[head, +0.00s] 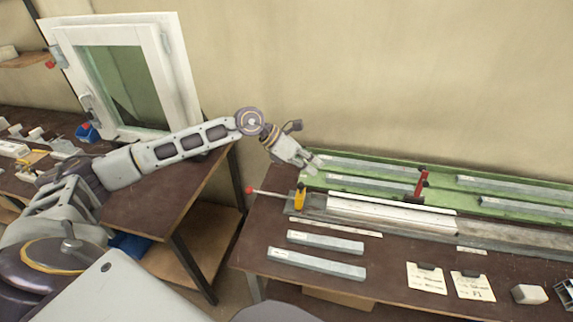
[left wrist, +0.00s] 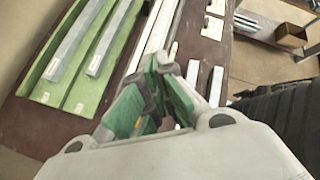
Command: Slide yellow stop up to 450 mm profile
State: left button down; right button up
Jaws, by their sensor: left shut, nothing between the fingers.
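The yellow stop (head: 300,199) stands upright at the left end of the clamp rail (head: 490,232). A long white profile (head: 390,213) lies along the rail to the right of the stop, with a small gap between its left end and the stop. My left gripper (head: 308,165) is shut and empty, above and behind the stop, near the left end of the green tray. Its green-and-dark fingers (left wrist: 160,68) fill the middle of the left wrist view, where I cannot make out the stop. My right gripper is not in view.
The green tray (head: 330,180) behind the rail holds several grey bars. A red clamp (head: 421,183) stands at the rail's back. Two grey bars (head: 318,265) lie in front. A red-knobbed rod (head: 262,191) sticks out left. Cards (head: 427,278) lie at front right.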

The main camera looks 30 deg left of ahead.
pick_arm(q)
jog(key=s+a+f+m+g+y, duration=0.4)
jog(key=s+a+f+m+y, duration=0.2)
jog(key=s+a+y, duration=0.3)
jog(key=shift+s+a+f+m, duration=0.35)
jog(key=shift+s+a, duration=0.25)
jog(key=shift+s, duration=0.6)
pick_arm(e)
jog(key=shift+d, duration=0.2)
